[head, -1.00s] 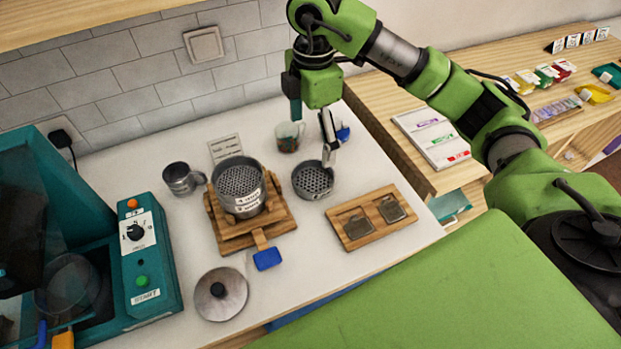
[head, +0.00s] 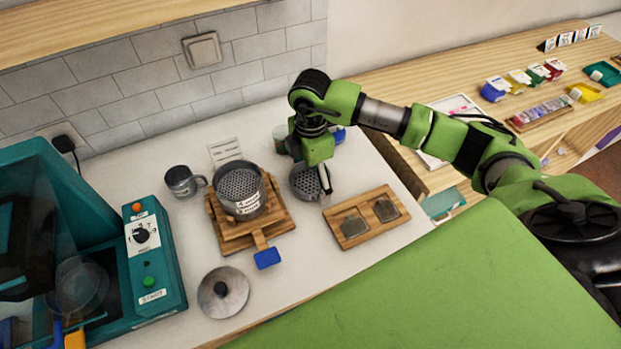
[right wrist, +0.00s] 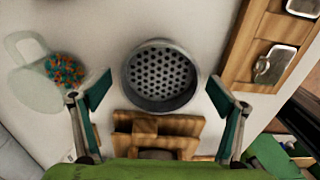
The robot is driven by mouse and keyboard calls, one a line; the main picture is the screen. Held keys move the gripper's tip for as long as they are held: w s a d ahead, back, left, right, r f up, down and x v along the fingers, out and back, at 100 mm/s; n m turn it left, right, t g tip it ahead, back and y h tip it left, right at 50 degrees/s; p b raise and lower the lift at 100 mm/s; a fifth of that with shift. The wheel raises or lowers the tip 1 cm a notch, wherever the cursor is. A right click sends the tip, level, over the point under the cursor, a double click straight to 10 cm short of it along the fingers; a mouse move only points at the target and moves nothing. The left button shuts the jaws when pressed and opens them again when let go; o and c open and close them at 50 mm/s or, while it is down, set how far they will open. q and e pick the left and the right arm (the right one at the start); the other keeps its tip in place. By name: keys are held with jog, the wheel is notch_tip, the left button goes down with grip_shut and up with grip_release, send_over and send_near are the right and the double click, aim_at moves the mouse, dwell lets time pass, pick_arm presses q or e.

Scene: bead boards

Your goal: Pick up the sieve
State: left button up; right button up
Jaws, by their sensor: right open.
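A round grey sieve (head: 304,182) with a perforated bottom lies on the white counter, between the wooden stand and the board with metal plates. It also shows in the right wrist view (right wrist: 160,76), upper middle. My right gripper (right wrist: 159,93) is open and empty, pointing down above the sieve. In the right wrist view its teal fingertips stand on either side of the sieve, with a gap at each side. In the head view the arm and one finger cover part of the sieve's right side. A second, labelled perforated vessel (head: 240,190) sits on the wooden stand. My left gripper is out of view.
The wooden stand (head: 282,219) is close left of the sieve. A board with two metal plates (head: 345,240) lies right. A clear cup with coloured beads (right wrist: 62,72) stands behind. A metal mug (head: 181,181), a lid (head: 222,292) and a teal machine (head: 157,265) are further left.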

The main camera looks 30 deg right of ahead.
jog(key=shift+f, duration=0.2)
jog(key=c, duration=1.2)
